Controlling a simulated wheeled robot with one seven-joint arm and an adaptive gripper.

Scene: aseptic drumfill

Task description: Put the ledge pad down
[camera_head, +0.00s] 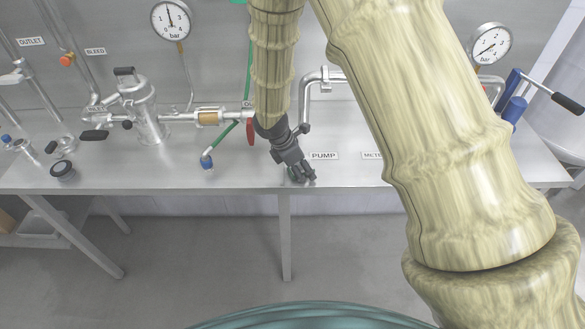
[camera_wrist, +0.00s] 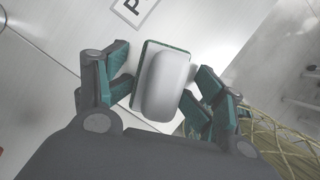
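The ledge pad (camera_wrist: 168,82), a pale grey rounded block on a thin green-edged base, lies between the two fingers of my gripper (camera_wrist: 160,88) in the wrist view. The dark fingers with green inner faces stand on both sides, very close to it. I cannot tell whether they press on it. In the head view my gripper (camera_head: 306,177) points down at the front edge of the steel bench (camera_head: 240,178), just below the PUMP label (camera_head: 323,156). The pad is mostly hidden there, and its contact with the bench is unclear.
A steel filter housing (camera_head: 147,112) and a black round knob (camera_head: 63,170) stand further left. A bent pipe (camera_head: 306,90) is behind. The front bench strip is mostly clear.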

